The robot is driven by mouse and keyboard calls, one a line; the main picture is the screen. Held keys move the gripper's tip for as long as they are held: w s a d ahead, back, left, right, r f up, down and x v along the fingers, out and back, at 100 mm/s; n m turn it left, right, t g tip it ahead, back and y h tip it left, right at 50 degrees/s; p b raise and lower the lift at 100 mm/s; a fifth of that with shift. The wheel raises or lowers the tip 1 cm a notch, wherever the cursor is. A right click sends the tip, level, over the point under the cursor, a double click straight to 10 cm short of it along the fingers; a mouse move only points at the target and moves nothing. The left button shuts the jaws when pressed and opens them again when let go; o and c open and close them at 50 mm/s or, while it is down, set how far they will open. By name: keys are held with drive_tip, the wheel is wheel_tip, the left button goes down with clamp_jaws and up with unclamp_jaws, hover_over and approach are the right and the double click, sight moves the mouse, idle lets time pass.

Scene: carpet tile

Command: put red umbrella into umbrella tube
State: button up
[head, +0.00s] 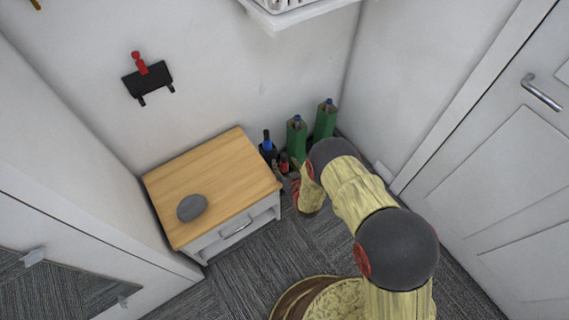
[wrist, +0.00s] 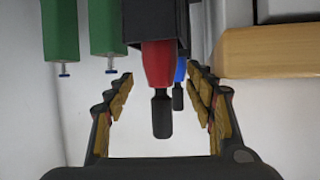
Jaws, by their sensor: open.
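The red umbrella (wrist: 158,62), with a black handle, has its red part running into the mouth of the dark umbrella tube (wrist: 150,22) in the wrist view. How deep it sits is hidden. It also shows as a small red patch (head: 284,158) beside the cabinet in the head view. My gripper (wrist: 160,85) is open, with one finger on each side of the umbrella's handle and a gap on both sides. In the head view my gripper (head: 287,173) is close to the tube and partly hides it.
A blue umbrella (head: 267,141) stands right by the red one. Two tall green containers (head: 297,138) (head: 325,120) stand along the wall. A wooden-topped cabinet (head: 215,175) with a grey stone-like object (head: 192,207) is close on the left. Carpet in front is clear.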

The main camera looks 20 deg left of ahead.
drive_tip(key=v, duration=1.1)
drive_tip(key=shift+s+d+r, duration=0.1)
drive_tip(key=shift+s, duration=0.05)
